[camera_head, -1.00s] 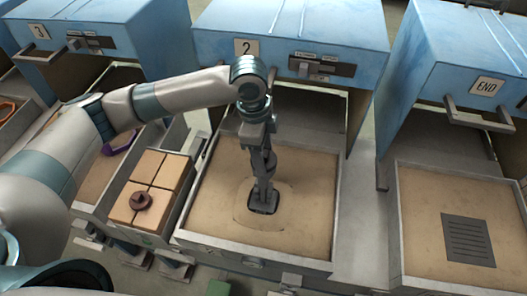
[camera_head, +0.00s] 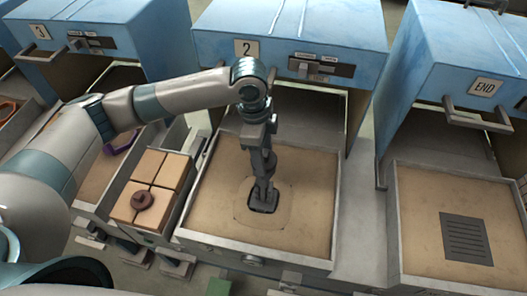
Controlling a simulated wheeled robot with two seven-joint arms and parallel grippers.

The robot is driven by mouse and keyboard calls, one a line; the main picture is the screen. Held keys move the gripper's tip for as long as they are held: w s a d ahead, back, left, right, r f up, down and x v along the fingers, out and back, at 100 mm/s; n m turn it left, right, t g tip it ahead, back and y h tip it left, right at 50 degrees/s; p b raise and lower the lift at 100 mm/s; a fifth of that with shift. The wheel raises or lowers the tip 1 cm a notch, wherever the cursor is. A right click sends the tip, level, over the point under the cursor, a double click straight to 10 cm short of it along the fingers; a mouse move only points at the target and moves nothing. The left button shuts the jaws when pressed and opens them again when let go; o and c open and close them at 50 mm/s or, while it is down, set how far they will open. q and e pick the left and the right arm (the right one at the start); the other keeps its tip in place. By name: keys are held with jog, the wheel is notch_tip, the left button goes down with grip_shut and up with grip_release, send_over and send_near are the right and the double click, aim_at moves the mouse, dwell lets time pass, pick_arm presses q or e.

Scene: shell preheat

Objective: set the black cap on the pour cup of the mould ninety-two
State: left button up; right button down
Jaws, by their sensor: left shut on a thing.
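My left gripper (camera_head: 263,192) points down over the middle of the sand tray (camera_head: 325,215) in front of the blue unit marked 2. It is shut on a small black piece, which looks like the black cap (camera_head: 263,206), at the level of the sand. A faint round outline in the sand surrounds it. The pour cup is hidden under the cap and fingers, so I cannot tell whether the cap touches it. No number ninety-two is readable. My right gripper is not in view.
Left of the tray is a box of tan blocks (camera_head: 150,165) with a brown round knob-like piece (camera_head: 143,200) on top. A sand tray with a dark slotted plate (camera_head: 466,238) lies right, before the END unit (camera_head: 475,60). A purple piece (camera_head: 122,145) lies further left.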

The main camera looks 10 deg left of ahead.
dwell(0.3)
pick_arm(q)
jog(key=o, duration=1.1)
jog(key=shift+r, duration=0.15)
jog(key=r+b, duration=0.1)
jog(key=r, duration=0.4)
jog(key=a+r+b, duration=0.1)
jog(key=r, duration=0.5)
jog(key=a+r+b, duration=0.1)
jog(key=r, duration=0.5)
jog(key=shift+b, duration=0.4)
jog(key=shift+f, duration=0.1)
